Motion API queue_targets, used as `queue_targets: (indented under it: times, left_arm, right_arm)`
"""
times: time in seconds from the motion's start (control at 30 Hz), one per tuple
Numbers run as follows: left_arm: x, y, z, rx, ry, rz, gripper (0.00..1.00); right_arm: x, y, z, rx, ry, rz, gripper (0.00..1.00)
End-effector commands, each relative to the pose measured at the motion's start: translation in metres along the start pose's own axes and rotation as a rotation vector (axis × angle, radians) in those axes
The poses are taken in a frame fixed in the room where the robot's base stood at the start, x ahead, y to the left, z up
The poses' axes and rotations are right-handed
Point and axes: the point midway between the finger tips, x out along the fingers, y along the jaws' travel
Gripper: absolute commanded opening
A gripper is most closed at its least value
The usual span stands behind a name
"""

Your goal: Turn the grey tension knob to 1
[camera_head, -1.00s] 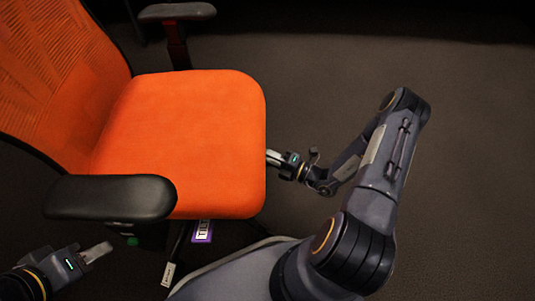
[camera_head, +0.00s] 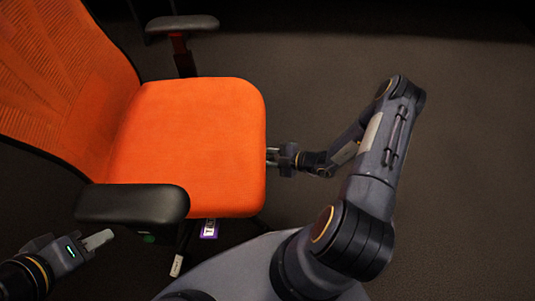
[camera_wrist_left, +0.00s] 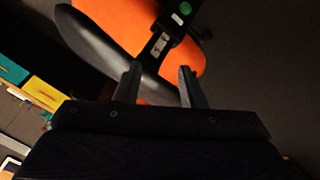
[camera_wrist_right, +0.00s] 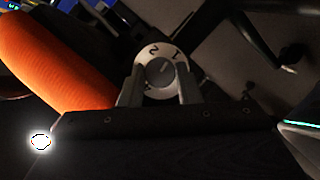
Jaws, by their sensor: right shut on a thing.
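The grey tension knob (camera_wrist_right: 160,73) shows in the right wrist view, in the middle of a pale ring (camera_wrist_right: 147,54) marked 2 and 1. A faint mark on the knob seems to point up and right, but I cannot tell exactly which number it meets. My right gripper (camera_head: 272,157) is at the front edge of the orange seat (camera_head: 195,135), with its fingers shut on the knob. The head view does not show the knob. My left gripper (camera_head: 103,239) is empty near the near armrest (camera_head: 133,205), its fingers apart in the left wrist view (camera_wrist_left: 160,78).
A purple tag (camera_head: 209,229) and a lever with a pale tag (camera_head: 177,266) sit under the seat's near side. The far armrest (camera_head: 183,23) and mesh backrest (camera_head: 60,80) stand beyond. Dark floor (camera_head: 470,130) is clear on the right.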

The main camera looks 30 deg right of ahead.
Motion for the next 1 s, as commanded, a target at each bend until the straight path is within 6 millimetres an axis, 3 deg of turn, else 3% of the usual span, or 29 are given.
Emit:
queue_targets:
  times: [0.3,0.83,0.87,1.0]
  left_arm:
    - [-0.0064,0.0029,-0.0032,0.0,0.0,0.0,0.36]
    - [-0.0068,0.0031,-0.0034,0.0,0.0,0.0,0.36]
    - [-0.0068,0.0031,-0.0034,0.0,0.0,0.0,0.36]
    - [-0.0069,0.0032,-0.0035,0.0,0.0,0.0,0.36]
  right_arm:
    - [-0.0003,0.0002,0.0007,0.107,-0.003,-0.057,0.07]
    - [-0.0002,-0.0006,0.0012,0.127,-0.003,-0.067,0.07]
    - [-0.0002,-0.0006,0.0012,0.127,-0.003,-0.067,0.33]
    - [-0.0001,-0.0001,0.0009,0.127,-0.001,-0.066,0.51]
